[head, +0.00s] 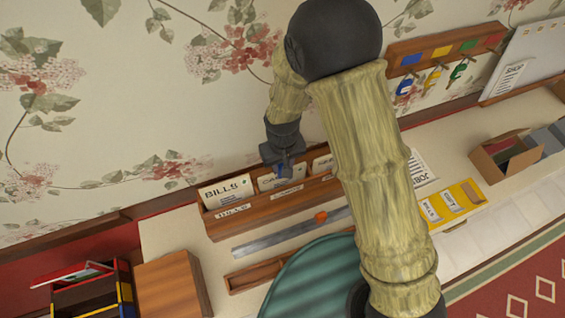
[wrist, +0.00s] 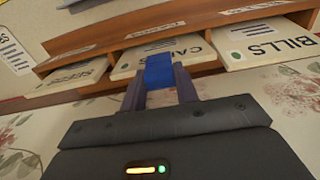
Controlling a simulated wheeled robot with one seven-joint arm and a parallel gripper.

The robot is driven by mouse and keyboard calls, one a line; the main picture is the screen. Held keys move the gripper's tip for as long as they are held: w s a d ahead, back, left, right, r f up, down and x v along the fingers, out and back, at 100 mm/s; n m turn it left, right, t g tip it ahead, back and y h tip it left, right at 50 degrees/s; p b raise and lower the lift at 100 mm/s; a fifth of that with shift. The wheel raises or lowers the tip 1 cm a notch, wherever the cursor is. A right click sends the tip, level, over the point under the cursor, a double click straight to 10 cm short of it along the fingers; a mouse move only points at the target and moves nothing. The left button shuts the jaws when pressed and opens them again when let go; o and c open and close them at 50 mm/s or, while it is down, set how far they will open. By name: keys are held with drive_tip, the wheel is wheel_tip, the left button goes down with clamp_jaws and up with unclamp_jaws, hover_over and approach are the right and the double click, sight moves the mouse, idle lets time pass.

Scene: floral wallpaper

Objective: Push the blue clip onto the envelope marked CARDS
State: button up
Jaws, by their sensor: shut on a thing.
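A wooden letter rack holds upright envelopes in labelled compartments; its wooden front shows in the head view (head: 222,228). The envelope marked CARDS (wrist: 185,44) stands in the middle compartment, with the BILLS envelope (head: 225,192) on one side and another on the other side. My gripper (wrist: 160,84) is shut on the blue clip (wrist: 159,66). The clip is right at the top edge of the CARDS envelope in the wrist view; I cannot tell how far it is over the edge. In the head view my gripper (head: 281,170) is above the middle compartment.
A metal ruler with an orange piece (head: 290,237) lies in front of the rack. A green ridged thing (head: 318,280) and a wooden block (head: 170,290) are nearer. Hooks with coloured tags (head: 432,80) hang on the wall at right. An open cardboard box (head: 505,158) stands at far right.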

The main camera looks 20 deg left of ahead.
idle(0.4)
drive_tip(key=o, duration=1.6)
drive_tip(key=shift+r+p, duration=2.65)
drive_tip(key=shift+r, duration=0.9)
